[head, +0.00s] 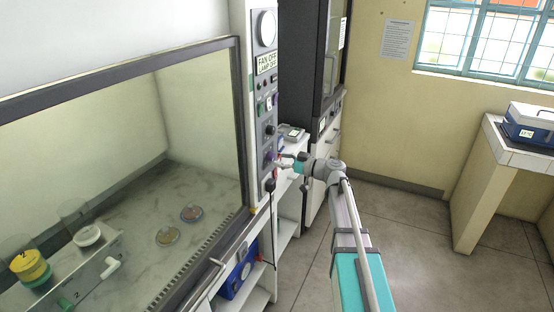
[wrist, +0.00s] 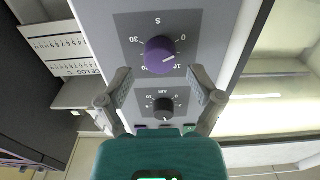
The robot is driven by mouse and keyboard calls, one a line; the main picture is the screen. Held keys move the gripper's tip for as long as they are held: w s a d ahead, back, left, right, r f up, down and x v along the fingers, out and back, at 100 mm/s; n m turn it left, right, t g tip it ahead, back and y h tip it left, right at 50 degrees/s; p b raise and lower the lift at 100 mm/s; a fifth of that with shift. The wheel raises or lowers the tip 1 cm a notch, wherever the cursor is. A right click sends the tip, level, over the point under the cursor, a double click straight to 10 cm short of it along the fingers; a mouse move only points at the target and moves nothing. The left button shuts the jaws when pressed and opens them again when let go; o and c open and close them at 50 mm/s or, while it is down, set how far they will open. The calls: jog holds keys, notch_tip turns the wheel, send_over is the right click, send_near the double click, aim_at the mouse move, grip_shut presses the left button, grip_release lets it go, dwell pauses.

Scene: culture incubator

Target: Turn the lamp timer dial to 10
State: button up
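On the grey control panel of the cabinet, a large purple dial (wrist: 160,55) shows in the wrist view, with a scale around it and an "S" above it. Its white mark points right and slightly down; the numbers appear upside down. A smaller dark dial (wrist: 164,106) with its own scale is below it. I cannot read which is labelled lamp timer. My gripper (wrist: 161,76) is open, its fingers apart on either side of the dials, with no visible contact. In the head view my gripper (head: 287,161) is close beside the purple dial (head: 268,156).
The glass-fronted cabinet (head: 120,64) holds dishes and a yellow-lidded container (head: 30,266). Its panel also has a dark knob (head: 270,130), buttons and a "FAN OFF" display (head: 267,63). A blue box (head: 240,272) stands on a shelf below. Open floor (head: 405,230) lies to the right.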

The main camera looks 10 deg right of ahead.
jog(key=v, duration=0.9)
jog(key=shift+s+d, duration=0.25)
jog(key=shift+s+d, duration=0.1)
jog(key=shift+d, duration=0.05)
jog(key=shift+s+d+r, duration=0.25)
jog(key=shift+s+d, duration=0.2)
jog(key=shift+d, duration=0.25)
jog(key=shift+a, duration=0.1)
jog(key=shift+x, duration=6.8)
grip_shut()
